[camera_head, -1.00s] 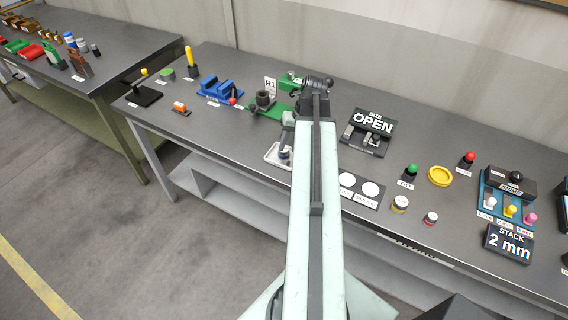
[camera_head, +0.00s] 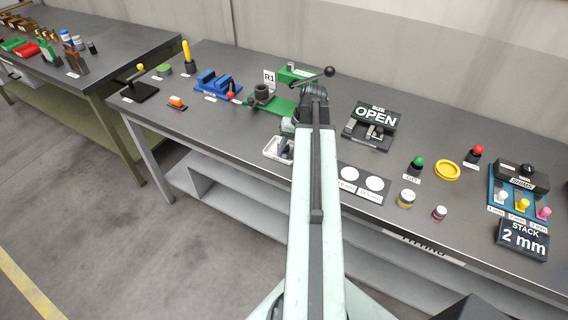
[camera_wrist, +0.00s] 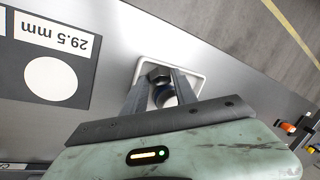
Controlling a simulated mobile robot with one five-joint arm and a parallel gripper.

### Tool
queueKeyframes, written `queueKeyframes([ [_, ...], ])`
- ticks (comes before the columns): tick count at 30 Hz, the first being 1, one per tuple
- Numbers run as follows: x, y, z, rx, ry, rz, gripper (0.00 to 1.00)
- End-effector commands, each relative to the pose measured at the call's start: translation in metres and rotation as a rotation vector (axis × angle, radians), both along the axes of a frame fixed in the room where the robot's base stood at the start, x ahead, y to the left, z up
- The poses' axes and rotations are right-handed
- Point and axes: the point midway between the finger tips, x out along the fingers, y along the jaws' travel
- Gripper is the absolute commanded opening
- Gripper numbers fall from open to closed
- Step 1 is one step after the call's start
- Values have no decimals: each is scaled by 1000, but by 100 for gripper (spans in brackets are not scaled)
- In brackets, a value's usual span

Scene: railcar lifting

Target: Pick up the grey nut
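A dark grey hex nut (camera_wrist: 158,75) shows in the wrist view in a small white tray (camera_wrist: 200,82), between the tips of my gripper's fingers. A round, shiny bluish-grey piece (camera_wrist: 165,97) shows nearer the palm, also between the fingers. My gripper (camera_wrist: 160,71) is open, with one finger on each side of the nut. I cannot tell whether the fingers touch it. In the head view the tray (camera_head: 268,153) sits at the bench's front edge, and my gripper (camera_head: 285,150) reaches down over it; the nut is hard to make out there.
A green fixture (camera_head: 284,106) and a blue vise (camera_head: 218,86) stand behind and left of the tray. A plate with white discs (camera_head: 362,183), the OPEN sign (camera_head: 377,117), small jars (camera_head: 406,198) and buttons (camera_head: 417,163) lie to the right.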

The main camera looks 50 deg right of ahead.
Motion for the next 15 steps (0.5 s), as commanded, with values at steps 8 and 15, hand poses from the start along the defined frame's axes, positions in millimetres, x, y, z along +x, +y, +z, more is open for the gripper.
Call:
queueKeyframes([
  [8,-1,4,-4,-3,14,9,14],
  [15,-2,4,-5,-2,15,12,0],
])
